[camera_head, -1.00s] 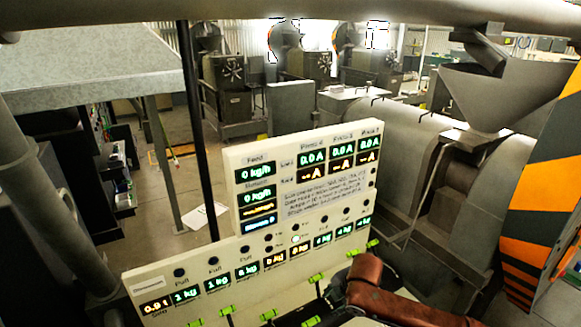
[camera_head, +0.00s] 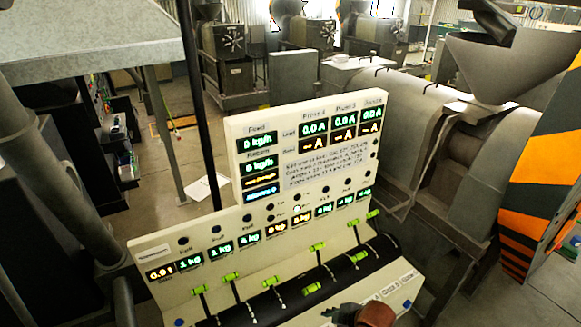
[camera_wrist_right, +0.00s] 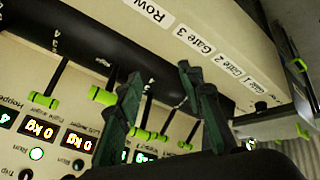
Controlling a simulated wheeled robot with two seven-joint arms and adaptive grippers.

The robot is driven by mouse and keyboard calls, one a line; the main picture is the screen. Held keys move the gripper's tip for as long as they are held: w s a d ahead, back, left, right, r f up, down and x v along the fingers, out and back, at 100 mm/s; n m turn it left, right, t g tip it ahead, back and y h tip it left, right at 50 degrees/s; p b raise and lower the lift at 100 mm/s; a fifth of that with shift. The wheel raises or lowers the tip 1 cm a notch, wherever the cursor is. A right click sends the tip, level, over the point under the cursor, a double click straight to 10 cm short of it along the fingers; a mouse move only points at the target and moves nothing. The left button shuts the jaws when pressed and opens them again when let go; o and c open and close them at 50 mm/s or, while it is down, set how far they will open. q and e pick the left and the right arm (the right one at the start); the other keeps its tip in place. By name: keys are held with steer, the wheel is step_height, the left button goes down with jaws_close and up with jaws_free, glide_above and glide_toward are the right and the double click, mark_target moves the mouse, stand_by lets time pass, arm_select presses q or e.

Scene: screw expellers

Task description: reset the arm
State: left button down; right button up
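My right gripper (camera_wrist_right: 162,105) shows in the right wrist view as two dark green fingers, spread apart with nothing between them. It is over the console, near the lime-handled levers (camera_wrist_right: 102,95) and the gate labels (camera_wrist_right: 202,47). My left arm and gripper are not in view.
The cream control console (camera_head: 160,242) has lit displays and several levers with lime handles (camera_head: 318,246). A dark post rises behind it. A press with a grey hopper (camera_head: 505,65) stands at right, beside an orange-and-black striped panel (camera_head: 540,190). Open floor lies behind at left.

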steer(key=s+d+f+m+g+h, duration=0.1)
steer(key=s+d+f+m+h, duration=0.3)
steer(key=s+d+m, duration=0.65)
steer(key=s+d+f+m+h, duration=0.2)
steer(key=s+d+f+m, duration=0.35)
steer(key=s+d, duration=0.9)
step_height(320, 180, down, 37)
steer(key=s+a+g+y+b, duration=0.1)
steer(key=s+a+b, duration=0.1)
steer(key=b, duration=0.7)
steer(key=s+f+g+b, duration=0.1)
steer(key=s+f+b, duration=0.2)
steer(key=s+f, duration=0.6)
steer(key=s+f+n+b, duration=0.1)
steer(key=s+f+b, duration=0.3)
steer(key=s+f, duration=0.6)
step_height(320, 180, down, 7)
steer(key=shift+s+a+g, duration=0.3)
steer(key=shift+g, duration=0.1)
